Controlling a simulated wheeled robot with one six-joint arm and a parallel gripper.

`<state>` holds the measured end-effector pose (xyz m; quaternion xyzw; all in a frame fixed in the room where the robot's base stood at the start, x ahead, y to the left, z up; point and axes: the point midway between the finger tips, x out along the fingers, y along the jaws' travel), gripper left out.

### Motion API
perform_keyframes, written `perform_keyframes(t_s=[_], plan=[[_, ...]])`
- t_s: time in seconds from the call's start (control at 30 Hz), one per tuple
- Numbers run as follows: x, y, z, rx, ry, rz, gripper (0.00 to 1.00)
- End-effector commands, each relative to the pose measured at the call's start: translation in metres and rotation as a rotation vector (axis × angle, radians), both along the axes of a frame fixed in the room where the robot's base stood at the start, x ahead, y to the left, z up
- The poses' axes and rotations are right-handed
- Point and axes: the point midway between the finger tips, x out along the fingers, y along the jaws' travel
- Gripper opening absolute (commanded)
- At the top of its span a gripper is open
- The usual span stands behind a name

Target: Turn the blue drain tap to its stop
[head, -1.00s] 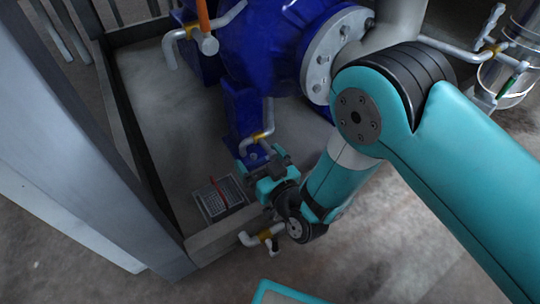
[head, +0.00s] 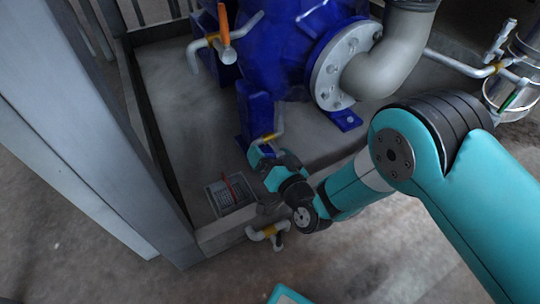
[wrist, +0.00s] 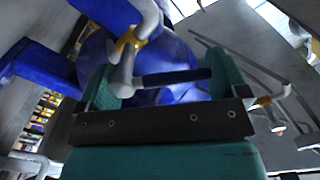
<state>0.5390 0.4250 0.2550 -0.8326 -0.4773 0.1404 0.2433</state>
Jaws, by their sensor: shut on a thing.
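The blue drain tap (wrist: 178,77) shows in the wrist view as a dark blue lever on a grey pipe with a yellow collar. Its lever lies crosswise between the two teal fingers of my gripper (wrist: 166,80), which is shut on it. In the head view the tap's pipe and yellow collar (head: 267,138) stand at the foot of the blue pump. There my gripper (head: 264,156) is right at the tap and hides its lever.
The blue pump (head: 275,50) and its grey flange (head: 343,65) rise behind the tap. An orange-handled tap (head: 224,25) is at upper left. Another yellow-collared tap (head: 266,232) sits below the plinth edge, close to my wrist. A grey post (head: 85,120) stands left.

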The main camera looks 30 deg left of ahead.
Motion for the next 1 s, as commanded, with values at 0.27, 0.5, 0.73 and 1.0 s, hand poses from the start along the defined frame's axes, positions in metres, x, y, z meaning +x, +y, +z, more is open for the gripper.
perform_keyframes(t_s=[0.27, 0.5, 0.73, 1.0], plan=[[0.005, -0.003, 0.010, 0.138, 0.229, 0.000, 0.49], [0.011, -0.006, 0.016, 0.253, 0.425, -0.001, 0.49], [0.017, -0.009, 0.018, 0.358, 0.604, 0.000, 0.49], [0.017, -0.014, 0.019, 0.453, 0.764, -0.002, 0.49]])
